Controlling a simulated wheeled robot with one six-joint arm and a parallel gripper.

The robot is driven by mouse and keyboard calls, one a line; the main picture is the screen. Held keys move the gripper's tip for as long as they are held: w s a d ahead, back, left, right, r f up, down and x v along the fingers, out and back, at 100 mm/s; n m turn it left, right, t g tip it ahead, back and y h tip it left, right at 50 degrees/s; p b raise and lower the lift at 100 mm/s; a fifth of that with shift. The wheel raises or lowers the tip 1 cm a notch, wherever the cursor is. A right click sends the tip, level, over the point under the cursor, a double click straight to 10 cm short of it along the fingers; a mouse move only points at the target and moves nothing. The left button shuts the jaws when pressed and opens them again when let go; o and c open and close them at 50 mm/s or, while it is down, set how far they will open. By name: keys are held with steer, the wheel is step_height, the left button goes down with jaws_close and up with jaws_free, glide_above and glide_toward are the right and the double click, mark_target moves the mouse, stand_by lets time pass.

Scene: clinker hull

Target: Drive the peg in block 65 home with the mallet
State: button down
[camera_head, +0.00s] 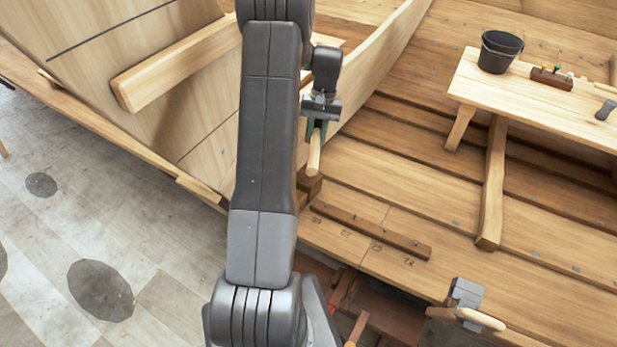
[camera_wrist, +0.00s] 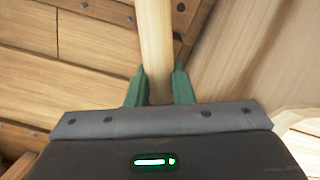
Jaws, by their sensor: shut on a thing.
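My gripper (camera_head: 316,128) is shut on a pale round wooden handle (camera_head: 314,158), which I take for the mallet's. In the wrist view the handle (camera_wrist: 156,45) runs up between the green fingertips (camera_wrist: 158,88) and out of the top of the picture. In the head view a brown wooden block (camera_head: 309,186) shows just below the handle's lower end; I cannot tell whether it is the mallet's head or a separate block. Block 65 and its peg cannot be made out. My arm hides part of the hull there.
A bench (camera_head: 540,95) at the upper right carries a black bucket (camera_head: 500,52) and a small tool rack (camera_head: 551,78). A dark wooden strip (camera_head: 375,232) lies on the numbered planking. A grey-headed tool with a wooden handle (camera_head: 482,319) lies lower right. Grey floor (camera_head: 60,230) is open at left.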

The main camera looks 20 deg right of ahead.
steer(key=shift+s+r, duration=0.15)
steer(key=shift+r, duration=0.05)
steer(key=shift+a+f+g+y+p, duration=0.1)
steer(key=shift+f+g+y+p, duration=0.2)
steer(key=shift+f+g+p, duration=0.45)
steer(key=shift+f, duration=0.3)
